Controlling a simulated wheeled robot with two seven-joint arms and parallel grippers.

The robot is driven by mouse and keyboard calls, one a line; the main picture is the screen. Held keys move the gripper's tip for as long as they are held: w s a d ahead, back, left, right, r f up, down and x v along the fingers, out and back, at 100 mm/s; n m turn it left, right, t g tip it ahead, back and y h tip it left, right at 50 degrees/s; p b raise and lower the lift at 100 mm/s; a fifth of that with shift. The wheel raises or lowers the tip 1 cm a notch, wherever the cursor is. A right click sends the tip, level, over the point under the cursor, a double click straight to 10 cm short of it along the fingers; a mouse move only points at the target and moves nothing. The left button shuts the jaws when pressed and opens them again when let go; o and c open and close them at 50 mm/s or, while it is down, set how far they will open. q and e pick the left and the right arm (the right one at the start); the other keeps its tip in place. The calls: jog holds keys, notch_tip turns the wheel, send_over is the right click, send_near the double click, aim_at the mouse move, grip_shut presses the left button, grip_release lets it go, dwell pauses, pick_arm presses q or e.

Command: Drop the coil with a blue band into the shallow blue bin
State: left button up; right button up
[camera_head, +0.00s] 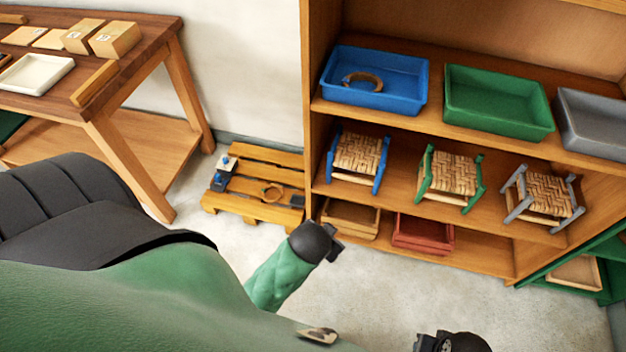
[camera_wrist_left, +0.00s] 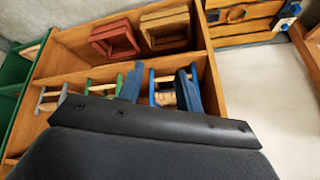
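The shallow blue bin (camera_head: 407,90) stands on the upper shelf at the left. A tan coil (camera_head: 362,77) lies inside it, with a darker patch at its left; its band colour is not clear. My left gripper (camera_head: 331,247) is in front of the shelf's lower part, away from both coils. Its fingers (camera_wrist_left: 161,88) are apart with nothing between them. My right gripper (camera_head: 432,344) is cut off at the bottom edge.
A green bin (camera_head: 497,104) and a grey bin (camera_head: 590,123) stand beside the blue one. Several woven stools (camera_head: 357,158) fill the shelf below. Brown (camera_head: 350,218) and red (camera_head: 423,233) crates are at the bottom. A workbench (camera_head: 150,45) stands left. The front floor is clear.

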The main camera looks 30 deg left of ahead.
pick_arm(q)
jog(key=s+d+f+g+h, duration=0.1)
jog(key=s+d+f+g, duration=0.1)
jog(key=s, duration=0.9)
jog(key=f+g, duration=0.1)
jog(key=g, duration=0.1)
jog(key=shift+d+f+g+h, duration=0.2)
jog(key=shift+d+g+h, duration=0.1)
jog(key=shift+h, duration=0.1)
jog(key=shift+s, duration=0.1)
